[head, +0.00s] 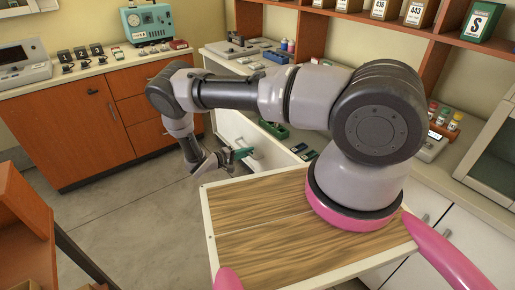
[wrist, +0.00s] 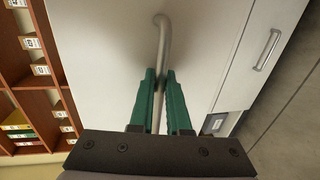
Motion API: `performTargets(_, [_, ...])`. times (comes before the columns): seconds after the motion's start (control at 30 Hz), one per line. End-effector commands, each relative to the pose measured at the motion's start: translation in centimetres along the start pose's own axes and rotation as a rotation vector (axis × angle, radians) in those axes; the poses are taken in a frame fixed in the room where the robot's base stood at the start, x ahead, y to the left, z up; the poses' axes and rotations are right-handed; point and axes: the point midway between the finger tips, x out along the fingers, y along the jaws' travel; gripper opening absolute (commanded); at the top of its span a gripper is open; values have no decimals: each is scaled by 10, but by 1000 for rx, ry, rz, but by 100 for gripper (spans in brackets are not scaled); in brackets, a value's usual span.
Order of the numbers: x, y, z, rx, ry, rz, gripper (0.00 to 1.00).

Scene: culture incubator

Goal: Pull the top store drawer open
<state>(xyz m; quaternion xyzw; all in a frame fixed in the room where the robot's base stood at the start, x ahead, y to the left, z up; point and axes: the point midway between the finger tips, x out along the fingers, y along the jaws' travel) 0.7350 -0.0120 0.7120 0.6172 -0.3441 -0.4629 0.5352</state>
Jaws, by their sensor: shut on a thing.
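The fingers are closed around the bar. In the head view my gripper (head: 243,153) is at the drawer front, and part of the handle shows beside it. My arm hides part of the drawer and counter.
A second white drawer front with its own handle (wrist: 267,48) lies beside the held one in the wrist view. Grey floor (head: 130,205) is clear in front. Orange cabinets (head: 65,135) stand at left.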

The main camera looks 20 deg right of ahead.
Motion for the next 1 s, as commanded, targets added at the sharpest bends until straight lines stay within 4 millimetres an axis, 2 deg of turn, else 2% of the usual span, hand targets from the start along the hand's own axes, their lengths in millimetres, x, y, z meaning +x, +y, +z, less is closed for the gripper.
performTargets(0.1, [-20,-5,0,0,4,-2,0])
performTargets(0.4, [-50,-11,0,-1,2,-1,0])
performTargets(0.63, [-58,-13,0,0,-1,-1,0])
performTargets(1.0, [-59,-13,0,0,-1,-1,0])
